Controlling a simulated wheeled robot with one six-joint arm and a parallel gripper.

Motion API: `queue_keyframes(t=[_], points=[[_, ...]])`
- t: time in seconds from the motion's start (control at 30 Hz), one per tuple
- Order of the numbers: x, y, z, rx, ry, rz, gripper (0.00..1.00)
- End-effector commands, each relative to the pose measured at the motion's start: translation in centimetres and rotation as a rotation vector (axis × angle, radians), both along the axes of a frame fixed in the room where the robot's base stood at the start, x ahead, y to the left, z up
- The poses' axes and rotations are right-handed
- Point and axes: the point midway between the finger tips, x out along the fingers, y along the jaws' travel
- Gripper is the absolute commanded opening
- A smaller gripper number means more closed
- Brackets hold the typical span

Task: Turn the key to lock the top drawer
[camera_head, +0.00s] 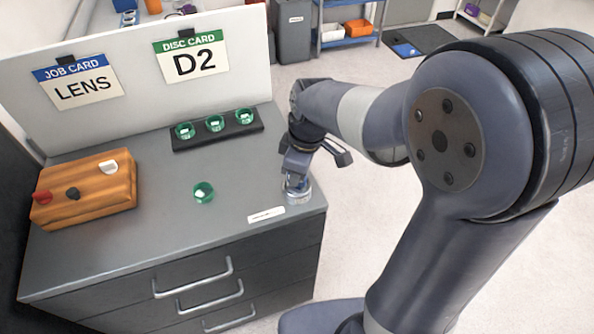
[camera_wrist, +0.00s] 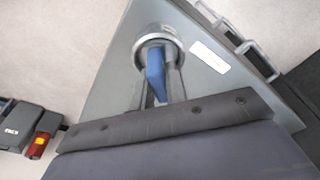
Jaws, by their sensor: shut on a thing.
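The key (camera_wrist: 155,74) shows as a blue grip in the wrist view. It sits at a round silver lock (camera_wrist: 170,36) on the cabinet top's front right corner. My gripper (camera_wrist: 157,80) is shut on the key, one finger on each side. In the head view the lock (camera_head: 298,194) stands below my gripper (camera_head: 296,176), which mostly hides the key. The top drawer (camera_head: 245,252) looks closed, with a silver handle (camera_head: 193,279) across its front. The key's exact turn angle cannot be told.
A white label strip (camera_head: 266,215) lies beside the lock. A green glass disc (camera_head: 203,192) lies on the grey top. A black rack (camera_head: 188,146) with several green discs and a wooden box (camera_head: 85,190) with knobs stand farther back. Open floor lies right of the cabinet.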

Motion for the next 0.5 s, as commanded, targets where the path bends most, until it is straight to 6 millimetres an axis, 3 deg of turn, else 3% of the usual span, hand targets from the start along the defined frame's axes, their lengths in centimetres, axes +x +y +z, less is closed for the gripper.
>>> queue_keyframes(t=[0.17,0.5], points=[[0.00,-0.02,-0.04,-0.001,0.001,0.029,0.00],[0.00,-0.02,-0.03,-0.001,0.001,0.287,0.00]])
